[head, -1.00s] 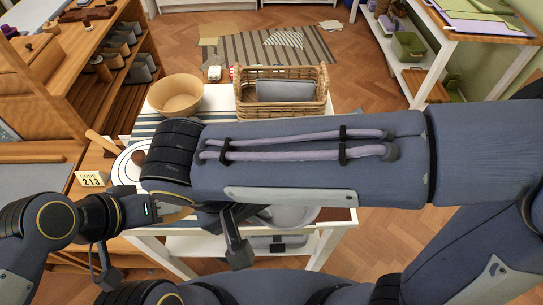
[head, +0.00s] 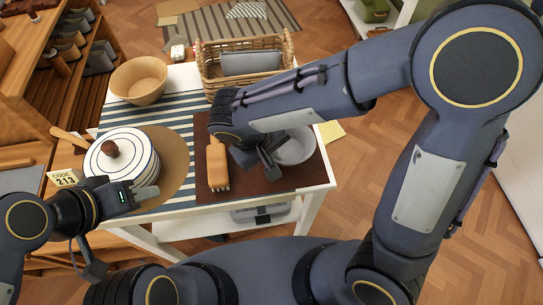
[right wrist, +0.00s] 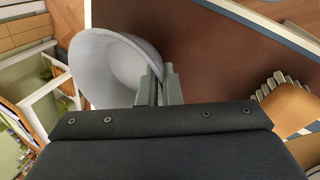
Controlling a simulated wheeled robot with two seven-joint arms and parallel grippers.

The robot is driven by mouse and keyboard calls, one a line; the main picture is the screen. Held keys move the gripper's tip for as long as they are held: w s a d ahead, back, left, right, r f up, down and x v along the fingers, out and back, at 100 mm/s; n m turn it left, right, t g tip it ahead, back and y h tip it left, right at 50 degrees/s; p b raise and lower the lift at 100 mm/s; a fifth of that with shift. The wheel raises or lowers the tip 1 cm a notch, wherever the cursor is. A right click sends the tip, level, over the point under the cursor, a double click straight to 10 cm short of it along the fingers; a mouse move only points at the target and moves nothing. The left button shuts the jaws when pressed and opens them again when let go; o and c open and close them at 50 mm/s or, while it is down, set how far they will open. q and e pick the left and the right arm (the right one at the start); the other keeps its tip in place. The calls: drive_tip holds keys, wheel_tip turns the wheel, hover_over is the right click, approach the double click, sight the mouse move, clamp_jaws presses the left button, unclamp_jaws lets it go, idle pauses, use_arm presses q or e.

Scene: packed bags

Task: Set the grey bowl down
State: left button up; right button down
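The grey bowl (head: 297,148) is over the right part of the dark brown mat (head: 250,180) on the table. It looks roughly upright in the head view; I cannot tell whether its base touches the mat. My right gripper (head: 270,160) is at the bowl's left side. In the right wrist view its fingers (right wrist: 160,85) are close together on the rim of the bowl (right wrist: 108,65). The arm hides part of the bowl in the head view. My left gripper (head: 150,195) is at the table's front left, near the white lidded pot (head: 122,162); its finger gap is unclear.
A wooden brush (head: 217,168) lies on the mat left of the bowl; it also shows in the wrist view (right wrist: 292,108). A wicker basket (head: 242,60) and a wooden bowl (head: 139,80) stand at the back. A card (head: 64,178) stands left of the pot. Bare mat lies before the bowl.

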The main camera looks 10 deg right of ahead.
drive_tip(key=shift+f, duration=0.75)
drive_tip(key=c, duration=1.6)
unclamp_jaws()
